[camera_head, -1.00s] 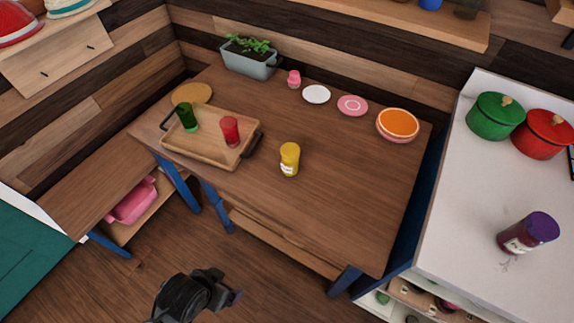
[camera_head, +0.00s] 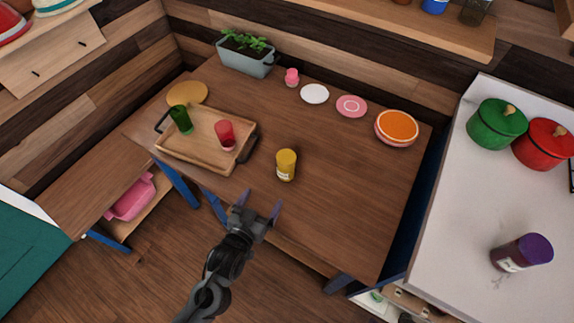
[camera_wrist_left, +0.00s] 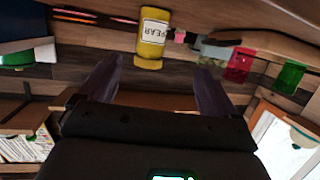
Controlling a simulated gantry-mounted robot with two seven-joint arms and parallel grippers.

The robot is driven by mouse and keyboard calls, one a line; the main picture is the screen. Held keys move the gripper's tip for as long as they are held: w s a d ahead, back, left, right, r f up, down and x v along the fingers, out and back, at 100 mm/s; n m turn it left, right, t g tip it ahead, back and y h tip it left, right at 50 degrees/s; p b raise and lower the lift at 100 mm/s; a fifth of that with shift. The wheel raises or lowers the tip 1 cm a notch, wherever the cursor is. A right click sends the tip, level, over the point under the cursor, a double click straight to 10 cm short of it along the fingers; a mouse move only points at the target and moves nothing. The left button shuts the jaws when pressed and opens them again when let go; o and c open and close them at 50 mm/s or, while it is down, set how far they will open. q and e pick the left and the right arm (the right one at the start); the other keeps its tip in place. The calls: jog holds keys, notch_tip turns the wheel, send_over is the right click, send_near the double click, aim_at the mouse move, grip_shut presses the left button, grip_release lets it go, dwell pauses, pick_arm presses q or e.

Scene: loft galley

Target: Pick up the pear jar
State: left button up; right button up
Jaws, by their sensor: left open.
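The pear jar (camera_head: 286,165) is yellow with a pale label and stands upright near the front middle of the wooden table. In the left wrist view the jar (camera_wrist_left: 153,38) appears upside down, its label reading PEAR, ahead of the fingers and apart from them. My left gripper (camera_head: 258,207) is open and empty, at the table's front edge, to the lower left of the jar in the head view. Its two fingers also show in the left wrist view (camera_wrist_left: 155,88), with nothing between them. My right gripper is not in view.
A wooden tray (camera_head: 190,157) with a green glass (camera_head: 181,120) and a red glass (camera_head: 225,135) is left of the jar. Plates and a planter (camera_head: 246,60) line the back. Table right of the pear jar is clear.

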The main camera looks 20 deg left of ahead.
aim_at(286, 157)
pick_arm(q)
jog(key=shift+w+d+r+t+y+b, duration=0.1)
jog(key=shift+w+d+r+t+b, duration=0.3)
jog(key=shift+w, duration=2.15)
jog(key=shift+w+d+r+t+y+b, duration=0.1)
jog(key=shift+w+r+t+b, duration=0.45)
jog(key=shift+w, duration=2.05)
jog(key=shift+w+d+r+t+y+b, duration=0.2)
jog(key=shift+w+t+b, duration=0.45)
jog(key=shift+w, duration=1.9)
jog(key=c, duration=1.6)
jog(key=shift+r, duration=0.1)
grip_shut()
jog(key=shift+r, duration=0.15)
